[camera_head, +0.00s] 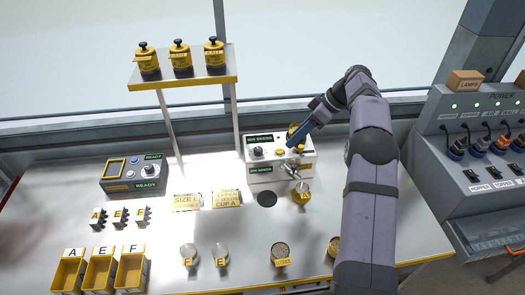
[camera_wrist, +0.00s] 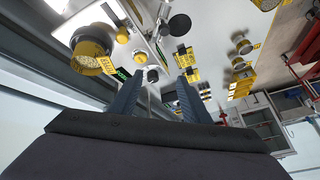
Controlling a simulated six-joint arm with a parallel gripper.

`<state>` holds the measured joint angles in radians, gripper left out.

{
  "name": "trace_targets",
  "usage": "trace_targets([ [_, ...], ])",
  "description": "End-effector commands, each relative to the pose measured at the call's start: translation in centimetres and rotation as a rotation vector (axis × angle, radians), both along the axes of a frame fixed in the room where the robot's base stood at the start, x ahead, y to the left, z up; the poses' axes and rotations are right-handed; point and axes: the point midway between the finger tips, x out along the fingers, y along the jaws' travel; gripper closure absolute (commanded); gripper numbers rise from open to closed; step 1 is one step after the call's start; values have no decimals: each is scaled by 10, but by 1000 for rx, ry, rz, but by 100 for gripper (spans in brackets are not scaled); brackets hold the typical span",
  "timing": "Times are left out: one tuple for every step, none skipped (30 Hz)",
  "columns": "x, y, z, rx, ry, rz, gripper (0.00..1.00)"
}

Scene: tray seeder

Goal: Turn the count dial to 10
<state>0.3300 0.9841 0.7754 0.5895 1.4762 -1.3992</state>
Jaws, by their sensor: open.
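The white seeder box (camera_head: 265,178) stands at the middle back of the bench in the head view, with green labels on its front. A small black knob (camera_head: 258,152), which looks like the count dial, is at its left; its setting is too small to read. A yellow button (camera_head: 281,152) sits to its right. My gripper (camera_head: 293,143) is close over the right part of the box, right of the black knob. In the wrist view my gripper (camera_wrist: 152,84) has its two fingers apart with nothing held between them. Part of the box is hidden by my gripper.
A silver spout (camera_head: 291,171) juts from the box front, with a yellow cup (camera_head: 301,195) below right. A shelf (camera_head: 185,83) with yellow jars is at back left. A control unit (camera_head: 133,176) stands left; a power panel (camera_head: 470,190) stands right. Yellow bins (camera_head: 100,271) are front left.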

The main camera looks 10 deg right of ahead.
Motion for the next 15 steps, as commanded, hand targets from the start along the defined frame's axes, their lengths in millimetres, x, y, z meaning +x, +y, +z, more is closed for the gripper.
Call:
trace_targets([
  [-9,7,-5,74,40,-53,57],
  [-12,12,-7,122,68,-96,57],
  [-17,19,-10,186,110,-160,57],
  [-19,25,-11,235,148,-214,57],
  [-22,31,-13,285,188,-272,57],
  [-25,39,-15,354,253,-360,57],
  [-27,45,-17,404,307,-431,57],
  [-28,51,-18,457,364,-504,57],
  [-30,58,-22,528,453,-611,57],
  [-31,64,-25,580,526,-694,57],
  [-31,69,-27,632,601,-780,57],
  [-31,74,-32,694,702,-890,57],
  [-31,76,-35,737,778,-971,57],
  [-31,78,-40,779,855,-1051,57],
  [-31,79,-45,830,956,-1154,57],
])
